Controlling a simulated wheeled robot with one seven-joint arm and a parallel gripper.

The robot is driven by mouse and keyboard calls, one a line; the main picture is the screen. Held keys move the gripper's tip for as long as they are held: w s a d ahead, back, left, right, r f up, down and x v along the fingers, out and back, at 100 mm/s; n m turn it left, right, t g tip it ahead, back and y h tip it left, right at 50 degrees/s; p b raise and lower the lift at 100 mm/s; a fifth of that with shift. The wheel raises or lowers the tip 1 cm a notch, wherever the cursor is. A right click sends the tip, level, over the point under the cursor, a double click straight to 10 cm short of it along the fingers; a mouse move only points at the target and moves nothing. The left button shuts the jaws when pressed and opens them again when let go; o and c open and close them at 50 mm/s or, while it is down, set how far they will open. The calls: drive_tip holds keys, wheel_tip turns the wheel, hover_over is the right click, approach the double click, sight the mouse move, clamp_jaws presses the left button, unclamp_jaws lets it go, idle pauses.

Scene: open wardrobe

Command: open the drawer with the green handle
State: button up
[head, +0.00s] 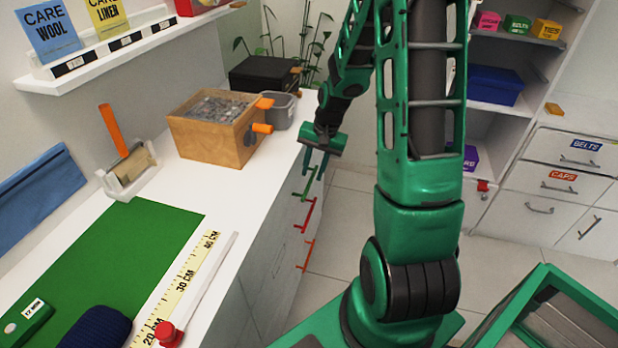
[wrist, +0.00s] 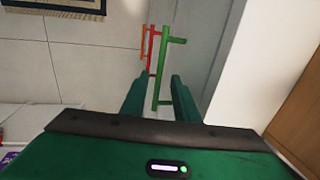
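The green handle (wrist: 158,68) is a bar on two posts on the drawer front. In the wrist view its near end shows between the two fingers of my gripper (wrist: 160,82). The fingers are open, one on each side of the bar, with gaps visible. In the head view my gripper (head: 316,164) is beside the counter front, just above the green handle (head: 304,190). The drawer front is seen edge-on there, and I see no gap showing it pulled out.
The white counter (head: 185,185) above holds a wooden box (head: 215,138) and a green mat (head: 130,250). Tiled floor (head: 345,215) lies clear beside the drawers.

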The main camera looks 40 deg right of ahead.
sight(310, 182)
drive_tip(key=shift+w+a+f, duration=0.1)
drive_tip(key=shift+f, duration=0.7)
drive_tip(key=shift+w+a+f, duration=0.1)
drive_tip(key=shift+f, duration=0.65)
